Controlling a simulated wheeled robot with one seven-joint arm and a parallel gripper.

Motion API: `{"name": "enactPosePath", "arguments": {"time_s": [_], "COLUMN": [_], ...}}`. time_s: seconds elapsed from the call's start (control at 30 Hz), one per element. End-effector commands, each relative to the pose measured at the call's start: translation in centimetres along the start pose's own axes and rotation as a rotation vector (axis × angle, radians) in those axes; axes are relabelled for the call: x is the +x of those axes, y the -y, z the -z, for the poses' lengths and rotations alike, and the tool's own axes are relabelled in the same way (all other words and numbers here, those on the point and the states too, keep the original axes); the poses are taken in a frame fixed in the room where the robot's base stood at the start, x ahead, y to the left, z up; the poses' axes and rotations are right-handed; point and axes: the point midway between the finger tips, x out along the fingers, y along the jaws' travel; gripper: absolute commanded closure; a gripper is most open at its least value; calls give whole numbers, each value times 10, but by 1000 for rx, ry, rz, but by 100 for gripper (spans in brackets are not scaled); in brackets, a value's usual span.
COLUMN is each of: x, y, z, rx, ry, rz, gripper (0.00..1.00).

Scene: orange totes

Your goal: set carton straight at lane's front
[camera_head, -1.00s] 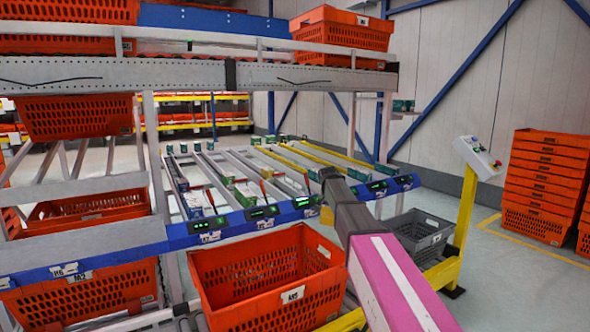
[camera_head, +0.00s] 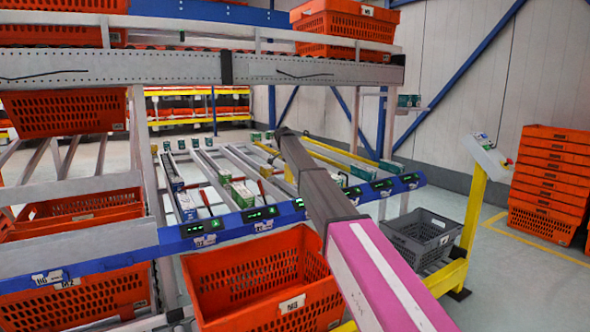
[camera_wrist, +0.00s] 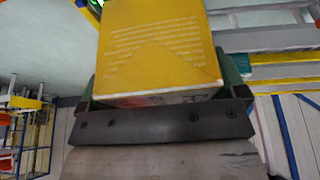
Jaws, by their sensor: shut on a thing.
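A yellow carton (camera_wrist: 160,45) with lines of small print and a pale edge fills the top middle of the wrist view. My gripper (camera_wrist: 158,82) is shut on it, with a dark green finger on either side. In the head view my arm reaches over the blue front rail (camera_head: 215,231) and above the sloping lanes (camera_head: 215,170). I cannot tell whether the carton touches a lane.
A green-and-white carton (camera_head: 240,194) stands near the front of one lane, and blue cartons (camera_head: 172,172) line the left lane. An orange tote (camera_head: 255,280) and a grey tote (camera_head: 420,238) sit below the rail. A grey beam (camera_head: 180,72) crosses above.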

Motion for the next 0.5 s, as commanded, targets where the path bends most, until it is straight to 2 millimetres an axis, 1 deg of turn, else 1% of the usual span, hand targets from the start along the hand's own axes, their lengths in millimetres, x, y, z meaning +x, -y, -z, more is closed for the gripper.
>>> {"name": "enactPosePath", "arguments": {"time_s": [0.17,0.5], "x": [9,40], "y": [-1,-1], "z": [-3,-15], "rx": [-1,-1], "ry": [0,0], "rz": [1,1], "gripper": [40,40]}}
